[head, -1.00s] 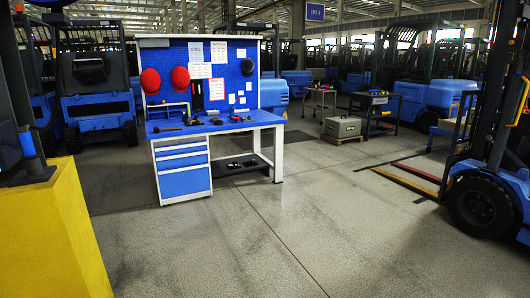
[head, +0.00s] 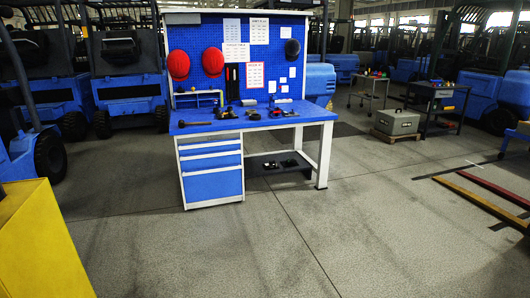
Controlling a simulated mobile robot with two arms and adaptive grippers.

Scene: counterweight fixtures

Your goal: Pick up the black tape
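A blue workbench (head: 262,119) with a pegboard back stands ahead of me, a little left of centre. Several small dark items (head: 250,115) lie on its top, with some yellow and orange among them. They are too small for me to tell which one is the black tape. More dark items (head: 290,163) lie on the low shelf (head: 259,168) under the bench. Neither of my grippers is in view.
A yellow block (head: 40,245) stands close at the lower left. Forklift forks (head: 482,197) lie low at the right. The floor before the bench is clear.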

